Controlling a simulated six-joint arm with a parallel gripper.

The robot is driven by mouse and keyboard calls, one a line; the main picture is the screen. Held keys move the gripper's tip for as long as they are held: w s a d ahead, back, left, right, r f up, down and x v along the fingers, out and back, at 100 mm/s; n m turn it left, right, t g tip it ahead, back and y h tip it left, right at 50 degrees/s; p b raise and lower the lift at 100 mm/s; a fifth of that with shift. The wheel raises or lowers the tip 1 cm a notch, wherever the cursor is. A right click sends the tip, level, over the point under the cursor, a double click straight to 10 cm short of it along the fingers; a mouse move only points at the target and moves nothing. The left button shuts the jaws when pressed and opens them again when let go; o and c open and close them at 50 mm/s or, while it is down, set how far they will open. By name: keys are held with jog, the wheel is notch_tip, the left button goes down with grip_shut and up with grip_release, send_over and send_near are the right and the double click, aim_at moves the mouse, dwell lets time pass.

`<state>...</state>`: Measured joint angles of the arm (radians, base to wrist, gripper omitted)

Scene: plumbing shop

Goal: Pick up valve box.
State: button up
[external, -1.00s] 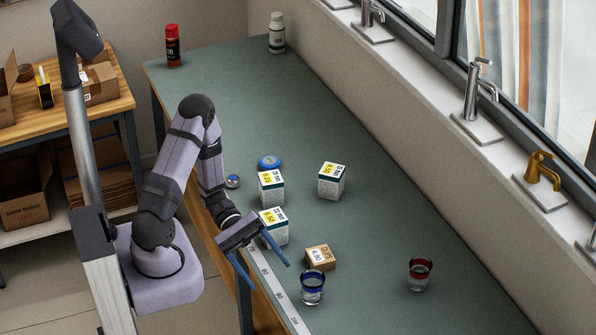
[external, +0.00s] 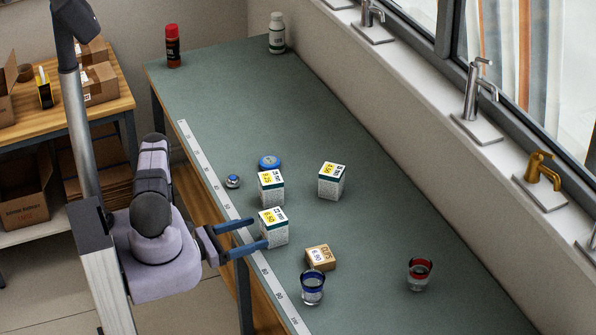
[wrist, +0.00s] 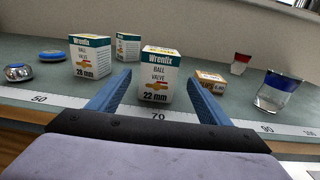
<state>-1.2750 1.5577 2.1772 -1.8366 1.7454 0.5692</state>
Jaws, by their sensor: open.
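A white and teal valve box (external: 274,228), marked "Ball Valve 22 mm" in the wrist view (wrist: 158,75), stands upright near the front edge of the bench. My gripper (external: 260,232) is open and low over the bench edge, pointing at this box. In the wrist view its two blue fingers (wrist: 157,78) show to the left and right of the box, with nothing held. A second valve box (external: 271,188), marked 28 mm in the wrist view (wrist: 90,56), stands to its left there. A third similar box (external: 332,182) stands farther back.
A small brown box (external: 320,258) and a blue-banded glass (external: 313,289) stand right of the 22 mm box. A red-banded glass (external: 419,274) is farther right. A blue disc (external: 269,162) and a small round metal item (external: 233,181) lie left. A ruler strip (external: 205,167) runs along the edge.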

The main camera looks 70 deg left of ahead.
aim_at(263, 229)
jog(key=shift+w+p, duration=0.55)
jog(key=shift+w, duration=0.55)
jog(key=shift+w+r, duration=0.1)
jog(key=shift+w+r+p, duration=0.15)
jog(key=shift+w+p, duration=0.35)
jog(key=shift+p, duration=0.1)
jog(key=w+p, duration=0.1)
jog(key=w, duration=0.1)
jog(key=shift+w+a+p, duration=0.1)
jog(key=shift+w+p, duration=0.25)
jog(key=shift+p, duration=0.05)
jog(key=shift+w+a, duration=0.1)
jog(key=shift+w, duration=0.55)
jog(key=shift+c, duration=0.6)
jog(key=c, duration=1.3)
jog(key=shift+o, duration=0.2)
jog(key=shift+p, duration=0.3)
